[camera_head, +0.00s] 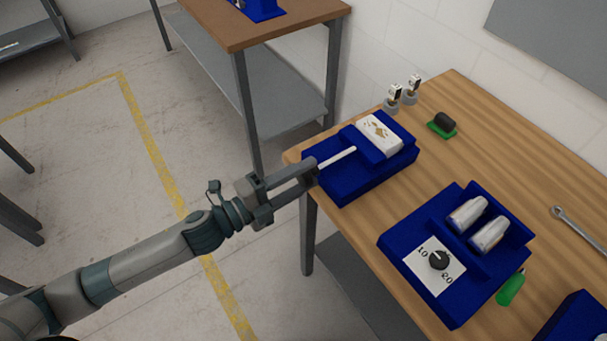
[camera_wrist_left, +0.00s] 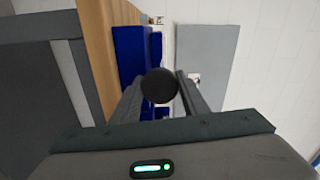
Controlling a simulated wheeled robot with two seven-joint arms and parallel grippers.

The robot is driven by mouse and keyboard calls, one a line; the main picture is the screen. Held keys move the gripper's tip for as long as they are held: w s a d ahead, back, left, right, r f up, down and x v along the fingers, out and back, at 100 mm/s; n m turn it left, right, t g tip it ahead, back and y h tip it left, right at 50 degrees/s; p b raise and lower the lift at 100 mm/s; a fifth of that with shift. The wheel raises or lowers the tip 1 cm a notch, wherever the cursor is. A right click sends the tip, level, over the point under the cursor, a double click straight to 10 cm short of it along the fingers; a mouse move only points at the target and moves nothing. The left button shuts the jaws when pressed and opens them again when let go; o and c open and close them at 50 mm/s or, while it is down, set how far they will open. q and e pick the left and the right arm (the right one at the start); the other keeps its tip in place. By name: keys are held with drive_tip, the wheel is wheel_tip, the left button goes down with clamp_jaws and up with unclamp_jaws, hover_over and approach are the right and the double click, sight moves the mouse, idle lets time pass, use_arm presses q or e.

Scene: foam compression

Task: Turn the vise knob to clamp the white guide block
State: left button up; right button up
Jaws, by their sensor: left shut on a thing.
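The blue vise (camera_head: 350,178) sits at the near left corner of the wooden table, with a pale screw rod (camera_head: 338,157) reaching out toward my left gripper. The white guide block (camera_head: 380,134) lies in the vise at its far side; whether the jaw presses on it I cannot tell. My left gripper (camera_head: 311,171) is at the outer end of the rod, shut on the knob. In the left wrist view the round black knob (camera_wrist_left: 159,85) sits between the fingers, and the blue vise (camera_wrist_left: 131,60) shows behind it. My right gripper is not in view.
A blue fixture (camera_head: 395,247) with a dial (camera_head: 438,259) and two metal cylinders stands to the right. A green-based black part (camera_head: 442,124), two small fittings (camera_head: 403,95), a wrench (camera_head: 577,229) and a green-handled item (camera_head: 511,288) lie on the wooden table (camera_head: 480,150).

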use_arm(q)
drive_tip(key=shift+f, duration=0.15)
drive_tip(key=o, duration=1)
drive_tip(key=shift+a, duration=0.15)
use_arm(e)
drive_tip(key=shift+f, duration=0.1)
use_arm(q)
drive_tip(key=shift+s+a+b, duration=0.3)
drive_tip(key=shift+s+a, duration=0.1)
drive_tip(key=shift+a, duration=0.1)
drive_tip(key=shift+b+v, duration=2.95)
drive_tip(key=shift+v, duration=5.05)
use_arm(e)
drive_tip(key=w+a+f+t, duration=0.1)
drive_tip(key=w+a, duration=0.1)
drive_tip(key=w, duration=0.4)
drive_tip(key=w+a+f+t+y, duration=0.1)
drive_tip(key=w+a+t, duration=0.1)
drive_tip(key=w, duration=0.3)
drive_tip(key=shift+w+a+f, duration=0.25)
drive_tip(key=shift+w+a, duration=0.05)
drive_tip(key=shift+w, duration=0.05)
